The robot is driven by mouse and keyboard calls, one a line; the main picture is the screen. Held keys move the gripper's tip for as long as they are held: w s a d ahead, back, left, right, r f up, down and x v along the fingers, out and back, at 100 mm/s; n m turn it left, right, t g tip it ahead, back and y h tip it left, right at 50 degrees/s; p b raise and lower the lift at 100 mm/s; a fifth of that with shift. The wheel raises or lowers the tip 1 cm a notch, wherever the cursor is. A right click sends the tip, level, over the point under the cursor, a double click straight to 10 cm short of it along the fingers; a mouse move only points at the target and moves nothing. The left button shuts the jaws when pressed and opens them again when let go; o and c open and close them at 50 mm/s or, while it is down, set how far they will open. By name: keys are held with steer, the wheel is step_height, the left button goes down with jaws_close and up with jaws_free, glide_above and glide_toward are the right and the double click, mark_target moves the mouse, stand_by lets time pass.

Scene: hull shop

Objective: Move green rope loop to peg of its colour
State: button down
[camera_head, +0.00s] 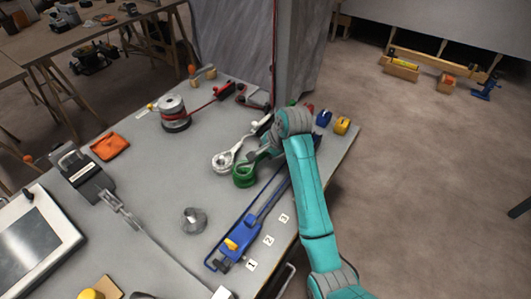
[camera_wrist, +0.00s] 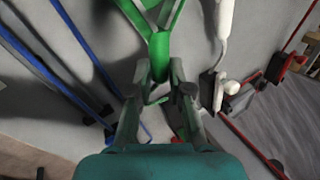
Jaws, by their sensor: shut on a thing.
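The green rope loop (camera_head: 243,178) is at the middle of the grey bench, its ring toward the front left of my gripper. My gripper (camera_head: 262,152) is shut on its narrow end. In the wrist view the loop's green strands (camera_wrist: 160,48) run up from between my fingertips (camera_wrist: 160,85). I cannot tell whether the ring touches the bench. Near the bench's right corner are small coloured pieces: green (camera_head: 293,103), red (camera_head: 310,107), blue (camera_head: 323,118) and yellow (camera_head: 342,125).
A long blue clamp (camera_head: 235,240) lies in front, beside number tags (camera_head: 268,240). A grey cone (camera_head: 194,220), a spool (camera_head: 174,115) and an orange cloth (camera_head: 110,146) are further left. Red clamps (camera_head: 226,90) lie behind.

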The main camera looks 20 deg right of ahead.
steer(key=shift+f, duration=0.8)
stand_by(0.6)
steer(key=c, duration=0.6)
jaws_free()
steer(key=shift+r, duration=0.1)
steer(key=shift+r, duration=3.9)
